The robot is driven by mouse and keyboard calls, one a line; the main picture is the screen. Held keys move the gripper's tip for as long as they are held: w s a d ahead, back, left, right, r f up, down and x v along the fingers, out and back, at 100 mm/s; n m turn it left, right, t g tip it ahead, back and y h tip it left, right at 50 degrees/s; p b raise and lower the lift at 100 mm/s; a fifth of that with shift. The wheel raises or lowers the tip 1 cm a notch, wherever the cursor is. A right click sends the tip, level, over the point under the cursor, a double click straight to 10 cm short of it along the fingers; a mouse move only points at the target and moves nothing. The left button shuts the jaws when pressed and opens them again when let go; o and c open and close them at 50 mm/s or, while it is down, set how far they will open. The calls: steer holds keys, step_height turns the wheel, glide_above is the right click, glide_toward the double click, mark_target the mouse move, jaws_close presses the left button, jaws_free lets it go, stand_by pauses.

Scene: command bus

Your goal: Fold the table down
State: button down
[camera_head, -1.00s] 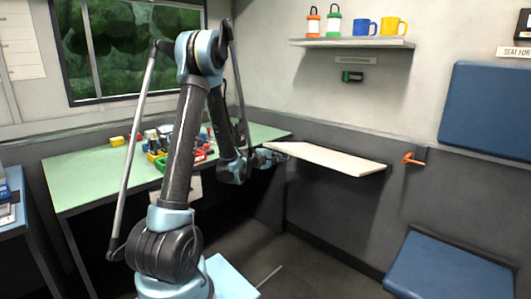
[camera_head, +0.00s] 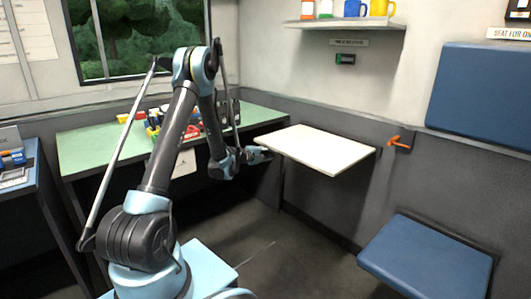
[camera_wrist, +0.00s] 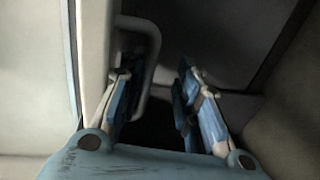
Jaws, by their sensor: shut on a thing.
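The pale fold-out table (camera_head: 315,147) stands out from the wall in the head view, its top close to level. My gripper (camera_head: 262,156) is at its left end, by the front corner. In the wrist view, the pale panel edge beside my gripper (camera_wrist: 155,100) appears to be this table (camera_wrist: 95,60). A pale loop-shaped handle (camera_wrist: 153,42) stands off the panel and passes between my fingers. My gripper is shut on the handle; the left finger lies between handle and panel. The exact contact is dim and partly hidden.
An orange latch lever (camera_head: 398,141) is on the wall right of the table. A blue seat (camera_head: 425,260) is at the lower right. A green worktop (camera_head: 95,145) with coloured items is behind my arm. Open floor lies below the table.

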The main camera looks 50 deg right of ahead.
steer(key=shift+d+f, duration=0.25)
steer(key=shift+f, duration=0.15)
steer(key=c, duration=1.6)
jaws_free()
steer(key=shift+d+f, duration=0.1)
steer(key=shift+c, duration=0.6)
steer(key=s+v, duration=0.1)
steer(key=v, duration=0.6)
steer(key=shift+w+a, duration=0.2)
steer(key=shift+w, duration=0.25)
